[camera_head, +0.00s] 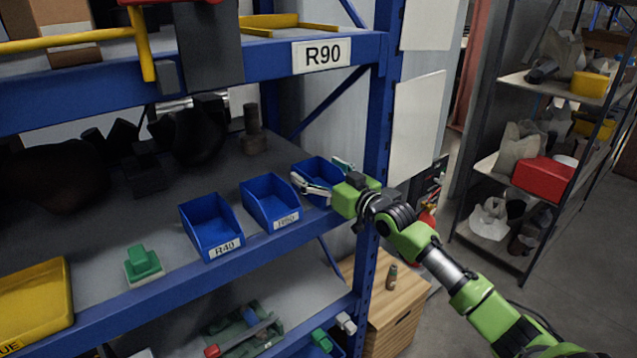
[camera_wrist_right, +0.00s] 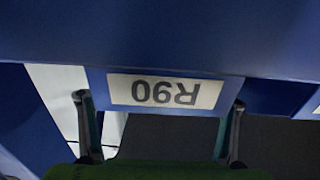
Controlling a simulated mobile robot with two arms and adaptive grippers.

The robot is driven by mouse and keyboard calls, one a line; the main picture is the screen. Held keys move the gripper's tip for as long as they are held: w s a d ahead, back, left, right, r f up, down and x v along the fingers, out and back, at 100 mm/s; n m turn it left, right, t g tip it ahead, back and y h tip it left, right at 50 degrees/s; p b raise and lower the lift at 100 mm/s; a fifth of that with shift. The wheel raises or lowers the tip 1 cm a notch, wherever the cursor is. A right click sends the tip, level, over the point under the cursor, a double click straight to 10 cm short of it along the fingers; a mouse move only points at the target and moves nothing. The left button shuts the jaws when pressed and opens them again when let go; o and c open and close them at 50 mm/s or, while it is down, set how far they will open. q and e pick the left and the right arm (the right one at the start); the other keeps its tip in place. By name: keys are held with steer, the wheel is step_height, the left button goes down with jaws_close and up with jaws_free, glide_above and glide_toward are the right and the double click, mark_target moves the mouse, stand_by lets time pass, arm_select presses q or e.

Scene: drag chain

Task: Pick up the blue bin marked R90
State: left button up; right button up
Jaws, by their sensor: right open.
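The blue bin marked R90 (camera_head: 314,168) is the rightmost of three blue bins on the middle shelf, near the blue post. Its R90 label (camera_wrist_right: 167,92) appears upside down in the right wrist view; in the head view my gripper hides its front. My right gripper (camera_head: 319,175) is open at this bin, one finger towards each side of it. In the right wrist view, the gripper's fingers (camera_wrist_right: 160,125) stand at the left and right of the labelled front. I cannot tell whether they touch the bin. My left gripper is not in view.
Two blue bins, R40 (camera_head: 211,228) and one with a less readable label (camera_head: 270,202), stand to the left. The shelf's blue post (camera_head: 380,120) is close on the right. A shelf above carries an R90 sign (camera_head: 322,55). A wooden cabinet (camera_head: 395,310) stands below.

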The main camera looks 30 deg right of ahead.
steer(key=shift+s, duration=0.1)
steer(key=c, duration=1.2)
steer(key=shift+c, duration=0.2)
steer(key=shift+r, duration=0.1)
